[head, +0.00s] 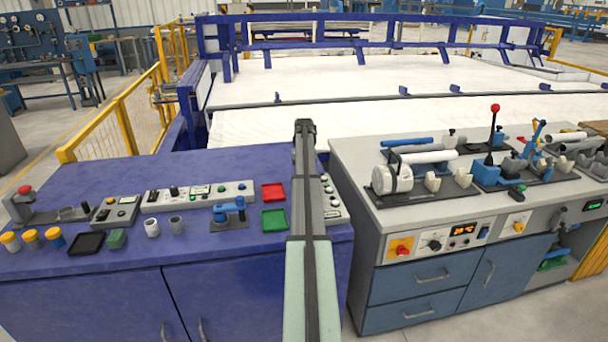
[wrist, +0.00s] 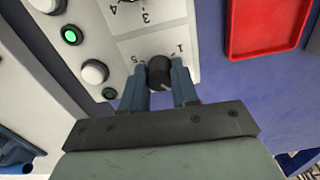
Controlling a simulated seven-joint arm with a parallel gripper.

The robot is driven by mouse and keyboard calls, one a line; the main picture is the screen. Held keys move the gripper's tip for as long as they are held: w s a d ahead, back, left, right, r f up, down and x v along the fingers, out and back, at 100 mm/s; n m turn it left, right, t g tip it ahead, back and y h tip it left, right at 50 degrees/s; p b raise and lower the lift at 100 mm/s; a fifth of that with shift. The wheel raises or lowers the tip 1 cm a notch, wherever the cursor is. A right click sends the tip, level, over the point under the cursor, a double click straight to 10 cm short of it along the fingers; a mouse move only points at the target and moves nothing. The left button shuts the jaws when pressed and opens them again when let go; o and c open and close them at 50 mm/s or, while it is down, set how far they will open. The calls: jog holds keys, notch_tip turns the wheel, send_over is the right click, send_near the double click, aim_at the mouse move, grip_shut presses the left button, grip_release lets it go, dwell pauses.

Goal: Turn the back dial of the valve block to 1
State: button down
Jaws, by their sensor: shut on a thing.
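The valve block is a light grey panel (wrist: 150,28) with printed numerals in the wrist view. Its right part (head: 332,205) shows beside my arm in the head view; the rest is hidden. A black round dial (wrist: 159,72) sits between the numerals 5 and 1, which appear upside down. My gripper (wrist: 161,80) is shut on this dial, with one blue-grey finger on each side. The dial's pointer is not clear, so its setting cannot be told.
A red tray (head: 273,192) and a green tray (head: 274,219) lie left of the block. A control strip (head: 200,196) lies farther left on the blue bench. A grey bench (head: 440,210) with pipes and clamps stands right, across a gap.

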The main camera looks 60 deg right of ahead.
jog(key=n, duration=0.4)
jog(key=shift+n, duration=0.3)
jog(key=n, duration=0.3)
jog(key=shift+n, duration=0.4)
jog(key=n, duration=0.4)
jog(key=shift+n, duration=2)
jog(key=c, duration=0.8)
grip_release()
jog(key=shift+c, duration=0.2)
notch_tip(320, 180, up, 14)
